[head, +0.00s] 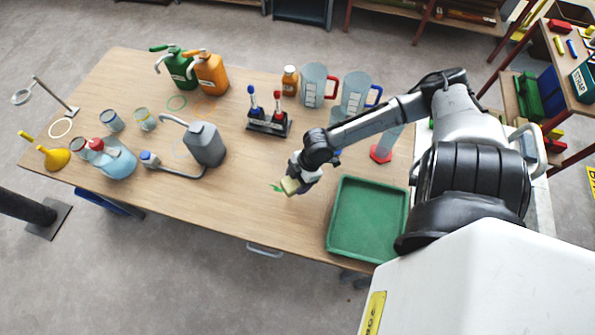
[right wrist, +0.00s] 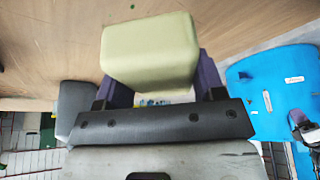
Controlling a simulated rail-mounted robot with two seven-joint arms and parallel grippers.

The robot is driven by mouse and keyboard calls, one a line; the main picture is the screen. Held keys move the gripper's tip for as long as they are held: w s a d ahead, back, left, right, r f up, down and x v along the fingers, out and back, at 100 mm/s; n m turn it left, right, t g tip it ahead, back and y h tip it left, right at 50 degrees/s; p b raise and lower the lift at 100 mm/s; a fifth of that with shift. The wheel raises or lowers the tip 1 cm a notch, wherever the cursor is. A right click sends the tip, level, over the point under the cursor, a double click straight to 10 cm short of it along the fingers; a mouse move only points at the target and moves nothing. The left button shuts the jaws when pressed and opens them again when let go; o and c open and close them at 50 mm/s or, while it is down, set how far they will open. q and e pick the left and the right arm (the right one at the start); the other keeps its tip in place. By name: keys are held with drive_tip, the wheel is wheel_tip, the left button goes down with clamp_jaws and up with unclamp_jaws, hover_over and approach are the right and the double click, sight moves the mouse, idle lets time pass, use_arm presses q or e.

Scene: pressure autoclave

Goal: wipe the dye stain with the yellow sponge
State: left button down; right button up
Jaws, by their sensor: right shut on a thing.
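The yellow sponge (head: 290,186) is pale yellow and block-shaped. My right gripper (head: 296,182) is shut on it, low over the middle front of the wooden table. In the right wrist view the sponge (right wrist: 150,52) sits between the two purple fingers. The dye stain (head: 277,188) is a small green patch on the wood, just left of the sponge and perhaps partly hidden by it. A small green spot (right wrist: 133,7) shows past the sponge in the right wrist view. I cannot tell whether the sponge touches the table. My left gripper is not in view.
A green tray (head: 335,248) lies right of the sponge. A bottle rack (head: 268,129) stands behind, and a grey can (head: 206,146) with a long spout stands left. Jugs (head: 314,86) and dispensers (head: 211,76) line the back. The table's front left of the tray is clear.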

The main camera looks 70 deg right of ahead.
drive_tip(key=shift+r+p, duration=1.1)
drive_tip(key=shift+r, duration=0.2)
